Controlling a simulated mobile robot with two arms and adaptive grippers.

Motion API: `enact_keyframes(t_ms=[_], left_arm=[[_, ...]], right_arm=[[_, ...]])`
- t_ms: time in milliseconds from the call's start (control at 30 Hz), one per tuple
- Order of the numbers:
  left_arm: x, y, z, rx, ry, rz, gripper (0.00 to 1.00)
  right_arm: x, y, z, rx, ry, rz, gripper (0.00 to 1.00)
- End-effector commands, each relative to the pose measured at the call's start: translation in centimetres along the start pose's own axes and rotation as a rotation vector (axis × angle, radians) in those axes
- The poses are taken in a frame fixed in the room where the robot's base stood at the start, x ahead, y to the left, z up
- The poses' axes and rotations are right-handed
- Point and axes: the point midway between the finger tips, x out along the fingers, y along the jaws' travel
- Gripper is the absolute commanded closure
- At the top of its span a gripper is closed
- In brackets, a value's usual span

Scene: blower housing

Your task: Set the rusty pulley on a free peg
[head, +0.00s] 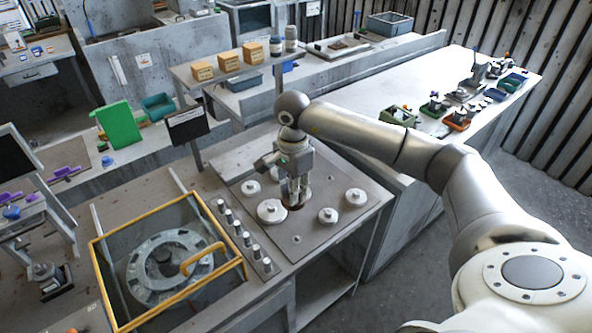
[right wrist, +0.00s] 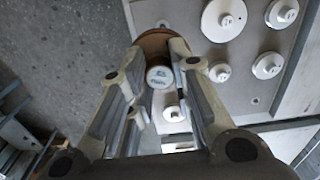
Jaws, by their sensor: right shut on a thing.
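My right gripper (head: 294,195) points down over a grey plate (head: 310,185) that bears pulleys and pegs. It is shut on the rusty pulley (head: 293,206), a brown disc mostly hidden by the fingers in the head view. In the right wrist view, the fingers (right wrist: 162,68) flank the pulley's hub, which has a pale marked top, and the brown rim (right wrist: 153,38) shows beyond it. I cannot tell whether the pulley touches the plate. A small bare peg (head: 297,239) stands near the plate's front edge. My left gripper is not in view.
Grey pulleys stand close around the gripper: a large one (head: 271,211) and smaller ones (head: 250,187), (head: 328,215), (head: 355,197). A row of upright knobs (head: 246,239) lines the plate's left side. A yellow-framed bin (head: 104,275) with a round housing (head: 170,262) lies further left.

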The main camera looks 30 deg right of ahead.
Motion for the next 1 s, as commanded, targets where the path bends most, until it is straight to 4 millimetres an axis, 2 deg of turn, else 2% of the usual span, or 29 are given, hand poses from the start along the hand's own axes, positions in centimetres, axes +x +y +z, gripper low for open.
enact_keyframes(t_ms=[67,267,1000], left_arm=[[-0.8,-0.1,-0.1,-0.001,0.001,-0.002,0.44],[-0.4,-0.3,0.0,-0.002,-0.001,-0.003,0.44],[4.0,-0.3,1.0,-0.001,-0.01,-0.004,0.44]], right_arm=[[-0.3,-0.1,-0.9,0.071,0.0,0.001,1.0],[0.8,-0.2,-1.5,0.121,-0.001,0.0,1.0],[9.5,-0.2,-1.4,0.115,-0.001,-0.001,1.0]])
